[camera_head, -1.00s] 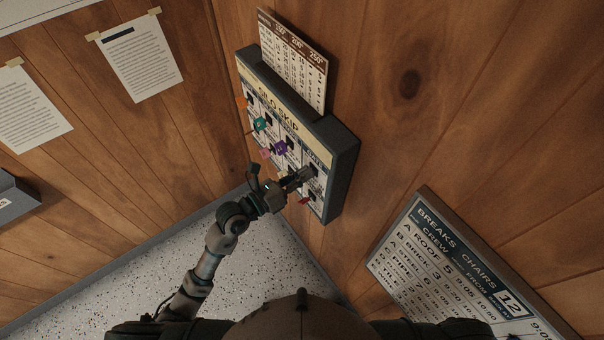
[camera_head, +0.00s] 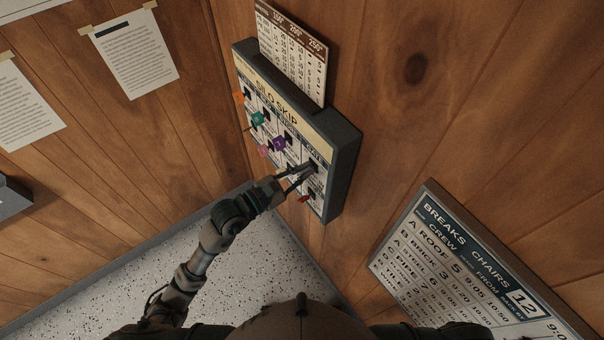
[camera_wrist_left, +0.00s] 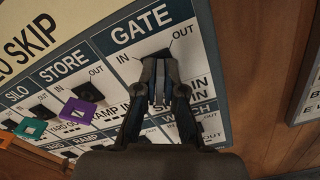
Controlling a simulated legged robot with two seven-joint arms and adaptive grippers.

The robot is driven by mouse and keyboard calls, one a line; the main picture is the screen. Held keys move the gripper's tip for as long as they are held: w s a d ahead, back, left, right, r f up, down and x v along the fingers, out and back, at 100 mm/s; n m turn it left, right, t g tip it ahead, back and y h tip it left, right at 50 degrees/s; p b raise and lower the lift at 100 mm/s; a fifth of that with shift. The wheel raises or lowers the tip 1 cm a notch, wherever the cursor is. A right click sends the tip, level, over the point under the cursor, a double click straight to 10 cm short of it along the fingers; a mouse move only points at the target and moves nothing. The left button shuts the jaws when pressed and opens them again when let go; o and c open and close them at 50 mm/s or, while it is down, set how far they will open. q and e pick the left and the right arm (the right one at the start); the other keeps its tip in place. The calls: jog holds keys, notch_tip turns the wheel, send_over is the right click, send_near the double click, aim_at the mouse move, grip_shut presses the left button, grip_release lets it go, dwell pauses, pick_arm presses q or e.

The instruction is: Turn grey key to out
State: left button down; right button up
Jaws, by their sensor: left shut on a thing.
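The key panel (camera_head: 345,150), headed "SILO SKIP", hangs on the wood wall. In the left wrist view the GATE switch (camera_wrist_left: 151,57) has IN at its left and OUT at its right. My left gripper (camera_head: 306,171) reaches the panel from the lower left. In the wrist view its fingers (camera_wrist_left: 160,82) are shut on the grey key (camera_wrist_left: 159,92) just below the GATE label. The fingers hide much of the key and its keyhole, so its exact angle is hard to tell. My right gripper is not in view.
Other keys stick out of the panel nearby: purple (camera_head: 279,143), teal (camera_head: 257,118), orange (camera_head: 239,97), pink (camera_head: 263,151) and red (camera_head: 304,198). A card (camera_head: 292,55) stands behind the panel's top. A BREAKS board (camera_head: 470,260) is at the lower right.

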aim_at(298, 175)
pick_arm(q)
jog(key=shift+f+m+b, duration=0.4)
jog(key=shift+m+b, duration=0.4)
jog(key=shift+m, duration=0.4)
jog(key=c, duration=1.4)
grip_release()
jog(key=shift+c, duration=0.2)
jog(key=shift+o, duration=0.8)
jog(key=shift+w+d+r, duration=0.1)
jog(key=shift+w+r, duration=0.05)
jog(key=v, duration=0.7)
jog(key=shift+a, duration=0.35)
jog(key=shift+d, duration=0.2)
